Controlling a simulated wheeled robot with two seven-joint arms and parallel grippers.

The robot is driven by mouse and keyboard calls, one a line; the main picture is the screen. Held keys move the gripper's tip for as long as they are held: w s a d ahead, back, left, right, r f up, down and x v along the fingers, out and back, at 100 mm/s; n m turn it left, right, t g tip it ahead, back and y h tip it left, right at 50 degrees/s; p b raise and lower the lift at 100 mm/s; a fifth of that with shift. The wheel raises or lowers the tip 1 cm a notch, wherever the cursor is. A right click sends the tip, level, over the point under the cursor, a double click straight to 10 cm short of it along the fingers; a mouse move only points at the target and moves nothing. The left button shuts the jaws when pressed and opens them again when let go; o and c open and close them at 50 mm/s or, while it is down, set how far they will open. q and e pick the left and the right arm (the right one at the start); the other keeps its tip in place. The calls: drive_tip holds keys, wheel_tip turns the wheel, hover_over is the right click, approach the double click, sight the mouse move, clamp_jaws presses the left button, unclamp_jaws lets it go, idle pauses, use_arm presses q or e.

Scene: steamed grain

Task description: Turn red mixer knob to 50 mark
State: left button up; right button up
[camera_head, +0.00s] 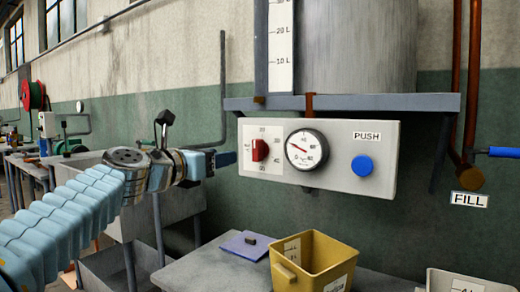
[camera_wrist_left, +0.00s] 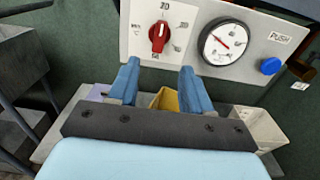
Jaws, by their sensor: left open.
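The red mixer knob (camera_head: 260,150) sits on the left part of the pale control panel (camera_head: 340,183), with small scale numbers around it. In the left wrist view the knob (camera_wrist_left: 158,36) shows a light mark at its upper end. The numbers are too small to read surely, so I cannot tell which one it points to. My left gripper (camera_head: 226,159) is just left of the panel in the head view. In the left wrist view its two blue fingers (camera_wrist_left: 158,75) are apart and empty, below the knob and not touching it. My right gripper is not in view.
A round gauge (camera_head: 306,149) and a blue PUSH button (camera_head: 362,165) are right of the knob. A yellow bin (camera_head: 313,262) and a purple pad (camera_head: 247,245) rest on the table below. A grey tank (camera_head: 358,45) stands above the panel.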

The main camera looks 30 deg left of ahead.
sight(255, 149)
use_arm(q)
drive_tip(key=w+p, duration=0.1)
drive_tip(key=w, duration=0.3)
drive_tip(key=w+p, duration=0.1)
drive_tip(key=w, duration=0.3)
drive_tip(key=w+d+p, duration=0.1)
drive_tip(key=w, duration=0.3)
drive_tip(key=shift+w+r+p, duration=0.15)
drive_tip(key=shift+p, duration=0.25)
drive_tip(key=shift+w, duration=0.5)
clamp_jaws()
